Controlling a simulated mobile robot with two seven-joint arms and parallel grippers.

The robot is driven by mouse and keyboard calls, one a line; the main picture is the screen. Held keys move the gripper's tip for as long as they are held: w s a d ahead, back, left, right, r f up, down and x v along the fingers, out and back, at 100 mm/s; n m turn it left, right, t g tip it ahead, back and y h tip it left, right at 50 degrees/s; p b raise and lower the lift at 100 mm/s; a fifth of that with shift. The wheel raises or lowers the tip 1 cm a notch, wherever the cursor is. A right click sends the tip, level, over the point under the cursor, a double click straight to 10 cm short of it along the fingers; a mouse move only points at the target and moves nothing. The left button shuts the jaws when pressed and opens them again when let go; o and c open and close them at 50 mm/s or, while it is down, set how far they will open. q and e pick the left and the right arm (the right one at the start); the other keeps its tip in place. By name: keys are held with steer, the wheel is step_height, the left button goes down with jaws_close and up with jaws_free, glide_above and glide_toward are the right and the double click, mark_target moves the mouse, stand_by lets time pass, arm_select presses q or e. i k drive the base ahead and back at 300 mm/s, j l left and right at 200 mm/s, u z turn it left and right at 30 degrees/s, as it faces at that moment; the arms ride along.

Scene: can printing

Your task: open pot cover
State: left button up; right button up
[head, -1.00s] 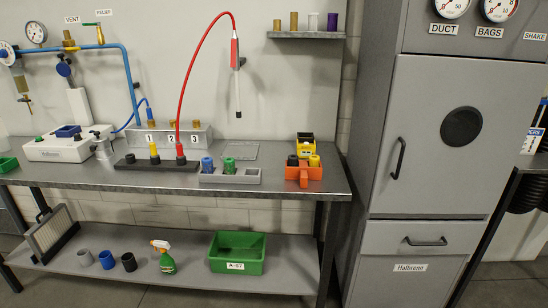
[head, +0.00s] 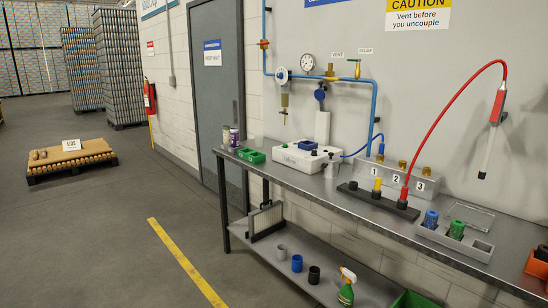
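I cannot make out anything that is clearly a pot with a cover. A white bench unit (head: 306,157) stands on the workbench (head: 345,208) with a dark blue piece (head: 308,145) on top and dark knobs. A small grey metal part (head: 332,167) stands at its right end. A blue pipe (head: 318,77) with a gauge (head: 307,63) runs on the wall above. Neither of my grippers shows in the head view.
A green bin (head: 251,155) and small cans (head: 234,137) stand at the bench's left end. A grey tray (head: 455,241) holds coloured fittings. A spray bottle (head: 346,287) stands on the lower shelf. Open floor lies left, with a loaded pallet (head: 72,159).

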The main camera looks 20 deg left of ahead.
mark_target(331, 163)
steer(key=u, duration=0.1)
steer(key=i+j+z, duration=0.25)
steer(key=i+j, duration=0.6)
steer(key=i, duration=0.25)
steer(key=i+j+z, duration=0.25)
steer(key=i+j, duration=0.8)
